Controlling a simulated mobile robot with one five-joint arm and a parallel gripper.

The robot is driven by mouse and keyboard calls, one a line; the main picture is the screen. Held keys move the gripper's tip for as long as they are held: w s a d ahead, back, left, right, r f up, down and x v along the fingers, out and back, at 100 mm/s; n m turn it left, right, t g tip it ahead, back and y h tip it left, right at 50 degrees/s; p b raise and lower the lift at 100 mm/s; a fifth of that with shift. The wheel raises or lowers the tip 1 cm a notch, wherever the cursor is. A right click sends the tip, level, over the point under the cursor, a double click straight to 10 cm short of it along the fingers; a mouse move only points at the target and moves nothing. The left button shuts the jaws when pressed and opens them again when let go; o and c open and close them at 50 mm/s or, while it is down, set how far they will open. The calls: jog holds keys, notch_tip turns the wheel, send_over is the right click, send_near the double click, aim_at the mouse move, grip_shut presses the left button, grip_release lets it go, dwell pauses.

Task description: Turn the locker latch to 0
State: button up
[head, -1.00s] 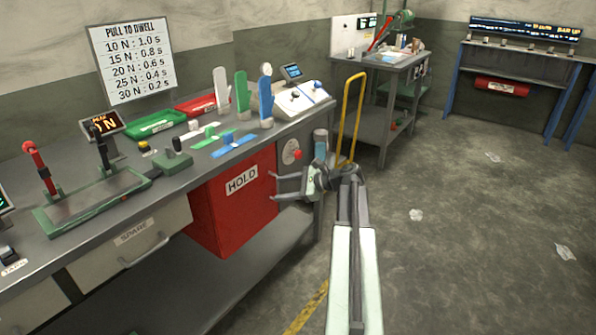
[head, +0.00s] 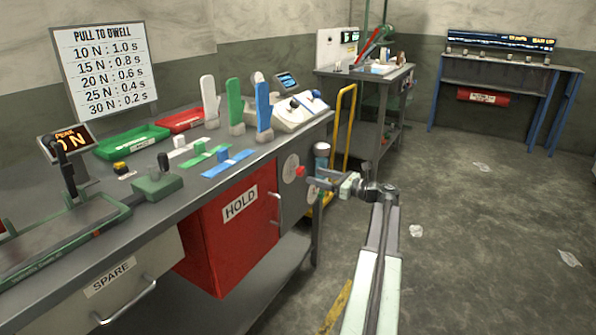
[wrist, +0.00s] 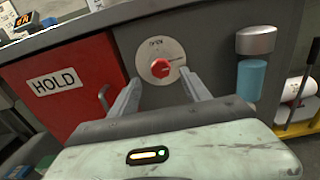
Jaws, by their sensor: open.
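The locker latch is a red knob (wrist: 160,68) on a round pale plate (wrist: 151,50) on the grey panel right of the red HOLD door. The knob also shows in the head view (head: 300,171). My gripper (head: 313,180) is open and points at the panel. In the wrist view its two fingers (wrist: 161,82) lie left and right below the knob, with nothing between them. I cannot tell how far the tips are from the panel.
The red HOLD door (head: 235,235) has a handle (wrist: 103,97) close left of the left finger. A blue cylinder with a grey cap (wrist: 252,75) is right of the right finger. The bench top (head: 150,215) overhangs above. Open floor (head: 480,230) lies to the right.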

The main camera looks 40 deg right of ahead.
aim_at(303, 172)
jog(key=x, duration=0.7)
jog(key=shift+w, duration=0.3)
jog(key=shift+c, duration=0.2)
